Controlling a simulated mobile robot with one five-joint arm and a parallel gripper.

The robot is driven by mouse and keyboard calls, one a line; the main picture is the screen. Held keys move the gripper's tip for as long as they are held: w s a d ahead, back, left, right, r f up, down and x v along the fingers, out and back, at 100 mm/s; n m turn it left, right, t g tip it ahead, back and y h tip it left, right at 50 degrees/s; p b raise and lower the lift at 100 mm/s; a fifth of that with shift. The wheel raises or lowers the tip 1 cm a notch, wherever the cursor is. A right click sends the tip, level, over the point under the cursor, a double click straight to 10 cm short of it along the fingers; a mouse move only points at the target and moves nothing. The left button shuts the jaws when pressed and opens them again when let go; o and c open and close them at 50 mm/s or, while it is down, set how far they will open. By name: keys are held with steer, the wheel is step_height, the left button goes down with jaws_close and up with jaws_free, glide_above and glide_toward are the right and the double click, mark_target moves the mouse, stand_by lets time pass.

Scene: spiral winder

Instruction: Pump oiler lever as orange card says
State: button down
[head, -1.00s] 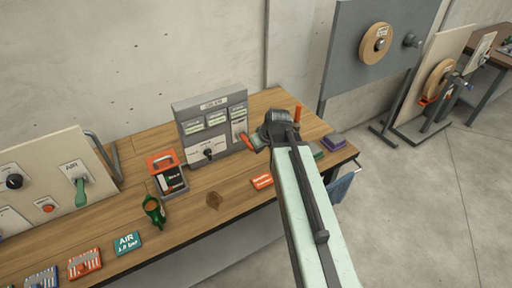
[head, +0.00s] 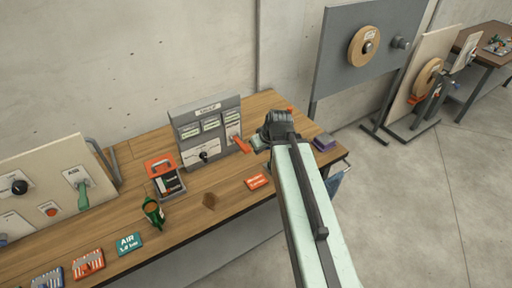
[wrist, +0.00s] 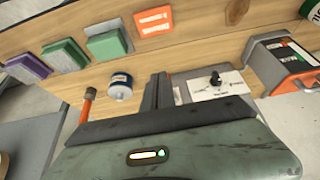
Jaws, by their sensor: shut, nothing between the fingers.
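An orange upright lever with a brown knob (wrist: 89,98) stands beside a small white jar with a dark blue cap (wrist: 121,87); I take these as the oiler. In the head view only the lever's orange top (head: 290,110) shows behind my arm. My gripper (wrist: 158,90) is shut and empty, to the right of the jar in the wrist view; I cannot tell whether they touch. The gripper also shows in the head view (head: 258,144), near the panel's right end. The orange card (head: 257,182) lies flat on the bench, its writing unreadable; it also shows in the wrist view (wrist: 153,20).
A grey panel (head: 206,112) with a black knob and an orange handle (head: 243,145) stands left of my gripper. Purple (wrist: 24,68) and green blocks (wrist: 109,43) lie near the bench's right end. An orange-black box (head: 165,177) stands further left.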

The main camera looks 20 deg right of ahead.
steer(key=s+a+f+m+g+h+b, duration=0.1)
steer(key=s+a+f+m+g+b, duration=0.1)
steer(key=s+a+f+g+b, duration=0.3)
steer(key=s+a+f+b, duration=0.1)
steer(key=s+a+f, duration=0.1)
steer(key=s+f, duration=0.2)
steer(key=shift+s+a+m, duration=0.35)
steer(key=shift+s+m, duration=0.05)
steer(key=shift+s, duration=0.1)
